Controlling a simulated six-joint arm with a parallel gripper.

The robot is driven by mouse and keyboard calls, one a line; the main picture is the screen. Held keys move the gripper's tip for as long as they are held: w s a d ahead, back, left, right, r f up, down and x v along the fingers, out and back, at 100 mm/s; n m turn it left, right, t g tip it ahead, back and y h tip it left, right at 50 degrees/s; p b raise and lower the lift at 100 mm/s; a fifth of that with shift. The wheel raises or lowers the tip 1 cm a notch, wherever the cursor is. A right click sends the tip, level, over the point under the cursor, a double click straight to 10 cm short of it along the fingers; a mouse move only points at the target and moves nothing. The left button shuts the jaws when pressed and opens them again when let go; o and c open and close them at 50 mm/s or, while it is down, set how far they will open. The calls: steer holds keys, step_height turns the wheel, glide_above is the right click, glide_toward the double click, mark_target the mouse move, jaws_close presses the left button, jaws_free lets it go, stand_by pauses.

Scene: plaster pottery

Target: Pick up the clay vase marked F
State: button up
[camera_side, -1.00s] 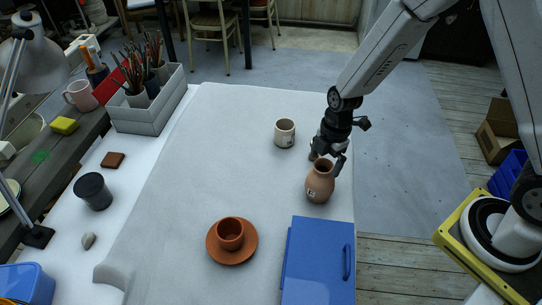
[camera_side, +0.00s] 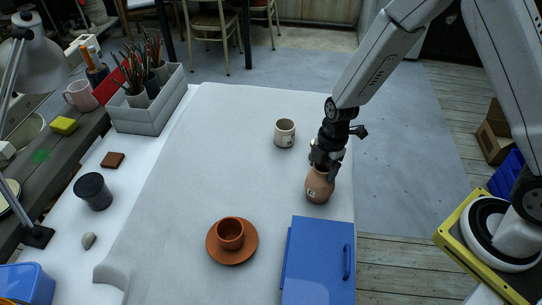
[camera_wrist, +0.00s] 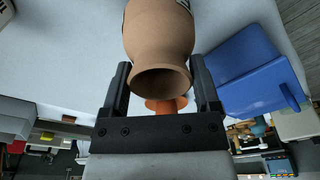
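The clay vase (camera_side: 319,187) is brown, with a small pale label bearing a dark mark, and stands upright on the white table near its right edge. My gripper (camera_side: 325,165) is at the vase's top, with its fingers down around the neck. In the wrist view the vase (camera_wrist: 160,35) lies between the two dark fingers of my gripper (camera_wrist: 161,62), one on each side of the neck below the rim. The fingers are spread, and a narrow gap shows beside the neck. The label's letter is too small to read surely.
A blue box (camera_side: 318,262) with a handle is in front of the vase. A terracotta cup (camera_side: 230,233) stands on a saucer (camera_side: 249,252) to the left. A cream cup (camera_side: 285,133) stands behind. The table's middle (camera_side: 210,160) is clear.

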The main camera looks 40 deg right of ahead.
jaws_close()
steer(key=shift+r, duration=0.1)
steer(key=shift+r, duration=4.9)
